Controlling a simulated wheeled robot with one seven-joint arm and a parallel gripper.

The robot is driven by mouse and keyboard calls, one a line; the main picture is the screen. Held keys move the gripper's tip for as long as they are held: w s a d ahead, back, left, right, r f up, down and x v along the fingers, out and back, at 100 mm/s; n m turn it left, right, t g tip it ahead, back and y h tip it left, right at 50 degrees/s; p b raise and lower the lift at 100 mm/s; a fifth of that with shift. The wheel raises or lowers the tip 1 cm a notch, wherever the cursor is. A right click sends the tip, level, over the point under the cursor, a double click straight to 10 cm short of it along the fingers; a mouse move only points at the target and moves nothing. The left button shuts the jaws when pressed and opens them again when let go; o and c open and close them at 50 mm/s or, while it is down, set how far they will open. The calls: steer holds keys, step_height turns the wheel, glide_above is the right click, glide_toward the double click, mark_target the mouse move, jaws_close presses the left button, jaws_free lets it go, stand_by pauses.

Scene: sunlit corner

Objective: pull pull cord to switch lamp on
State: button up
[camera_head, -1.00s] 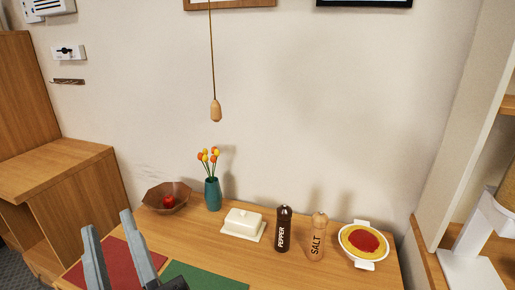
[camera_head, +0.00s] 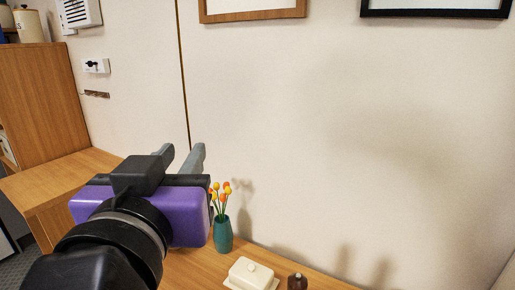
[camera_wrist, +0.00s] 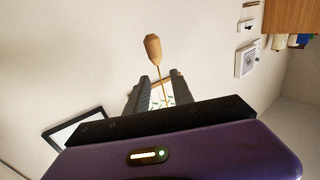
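The pull cord (camera_head: 182,70) hangs thin and brown against the wall in the head view; its lower end is hidden behind my gripper (camera_head: 183,153). In the wrist view its wooden knob (camera_wrist: 153,47) shows just beyond the fingertips of my gripper (camera_wrist: 161,78). The cord runs from the knob through the gap between the two fingers in that picture; I cannot tell the depth. The fingers are apart, and nothing is seen held. The lamp is not identifiable in either view.
Below on the wooden table (camera_head: 318,283) stand a teal vase (camera_head: 222,234) with orange and yellow flowers, a white butter dish (camera_head: 251,274) and the dark pepper mill (camera_head: 297,282). Framed pictures (camera_head: 253,15) hang above. The wall area to the right is clear.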

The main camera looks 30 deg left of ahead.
steer(key=p+x, duration=0.1)
steer(key=x, duration=0.6)
steer(key=shift+w+p, duration=0.3)
steer(key=shift+w, duration=0.1)
steer(key=shift+a, duration=0.15)
steer(key=shift+c, duration=0.4)
jaws_close()
steer(key=shift+f+b, duration=0.4)
steer(key=shift+f, duration=0.3)
steer(key=shift+f+b, duration=0.35)
steer(key=shift+f, duration=0.25)
steer(key=shift+o, duration=0.3)
jaws_free()
